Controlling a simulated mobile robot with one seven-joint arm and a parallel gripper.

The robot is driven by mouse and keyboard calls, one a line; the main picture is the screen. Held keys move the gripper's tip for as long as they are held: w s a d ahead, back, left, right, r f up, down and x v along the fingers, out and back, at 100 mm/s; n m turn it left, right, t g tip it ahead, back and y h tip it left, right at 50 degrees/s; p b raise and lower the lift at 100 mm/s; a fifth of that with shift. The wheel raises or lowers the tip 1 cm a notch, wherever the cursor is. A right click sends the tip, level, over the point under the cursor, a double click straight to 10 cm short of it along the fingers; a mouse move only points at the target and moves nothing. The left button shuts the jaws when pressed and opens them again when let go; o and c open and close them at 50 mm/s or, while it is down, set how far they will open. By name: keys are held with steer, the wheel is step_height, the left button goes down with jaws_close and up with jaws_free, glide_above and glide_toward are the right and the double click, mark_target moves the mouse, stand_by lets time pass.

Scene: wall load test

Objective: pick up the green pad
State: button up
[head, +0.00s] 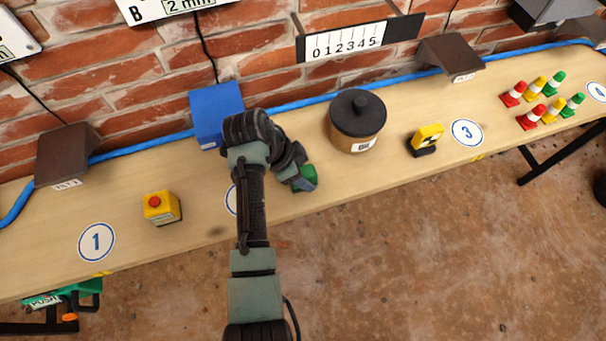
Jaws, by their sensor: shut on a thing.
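The green pad (303,173) shows as a small dark green piece with some blue beside it, at the end of my arm. My gripper (297,178) is over the front part of the wooden bench, right of the round sign 2, and is shut on the green pad. My arm and gripper hide part of the pad. I cannot tell whether the pad touches the bench top.
The bench (200,195) carries a blue box (217,112) behind my arm, a lidded pot (357,128) to the right and a yellow-black block (427,139). A yellow box with a red button (161,208) stands left. Several cones (541,100) stand far right.

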mark_target(303, 172)
jaws_close()
steer(key=shift+r, duration=0.1)
step_height(303, 172, up, 10)
steer(key=shift+f+b, duration=0.1)
steer(key=shift+b, duration=0.2)
